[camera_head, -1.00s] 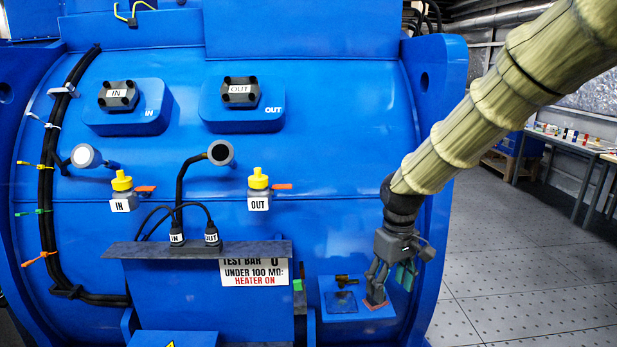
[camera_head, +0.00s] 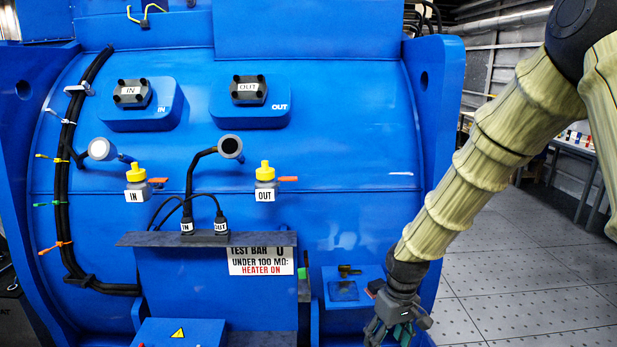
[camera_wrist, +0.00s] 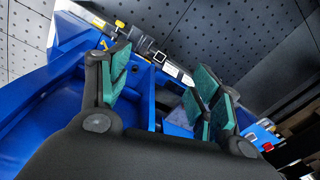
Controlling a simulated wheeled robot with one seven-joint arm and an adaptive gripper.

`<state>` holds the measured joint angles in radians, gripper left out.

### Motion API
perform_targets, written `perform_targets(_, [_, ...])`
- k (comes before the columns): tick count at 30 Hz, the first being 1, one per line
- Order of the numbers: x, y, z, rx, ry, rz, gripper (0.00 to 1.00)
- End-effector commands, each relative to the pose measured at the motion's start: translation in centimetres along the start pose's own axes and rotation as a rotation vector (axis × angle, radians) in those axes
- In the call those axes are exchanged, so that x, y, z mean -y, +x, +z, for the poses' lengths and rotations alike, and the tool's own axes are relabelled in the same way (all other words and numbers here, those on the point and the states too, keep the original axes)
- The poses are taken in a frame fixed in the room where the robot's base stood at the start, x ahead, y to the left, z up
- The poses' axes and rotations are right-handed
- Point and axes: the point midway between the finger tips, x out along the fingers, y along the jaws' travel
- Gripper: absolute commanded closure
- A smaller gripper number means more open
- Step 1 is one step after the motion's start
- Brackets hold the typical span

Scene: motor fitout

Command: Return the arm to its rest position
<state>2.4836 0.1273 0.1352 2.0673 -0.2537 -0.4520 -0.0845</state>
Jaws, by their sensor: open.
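My gripper (camera_head: 388,335) hangs at the lower right of the head view, at the end of my sleeved arm, in front of the blue motor housing (camera_head: 330,160). Its fingertips point down and reach the bottom edge of the picture. In the wrist view my gripper (camera_wrist: 165,90) is open, its green finger pads apart with nothing between them. A small blue shelf (camera_head: 336,318) with a dark square and a small dark fitting (camera_head: 348,270) is just left of my gripper in the head view.
Two yellow-capped valves (camera_head: 135,172) (camera_head: 265,171) and a dark ledge (camera_head: 150,239) with two plugs stand on the housing. A TEST BAR sign (camera_head: 262,261) is below the ledge. Open tiled floor (camera_head: 520,270) lies to the right, with a bench behind.

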Motion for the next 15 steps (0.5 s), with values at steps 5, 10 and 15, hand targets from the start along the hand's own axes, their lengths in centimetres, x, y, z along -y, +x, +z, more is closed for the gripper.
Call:
perform_targets(5, [0.9,8.5,3.4,0.005,0.056,-0.031,0.36])
perform_targets(10, [1.7,15.6,7.4,0.002,0.121,-0.047,0.36])
perform_targets(15, [2.5,21.6,12.1,0.0,0.185,-0.049,0.36])
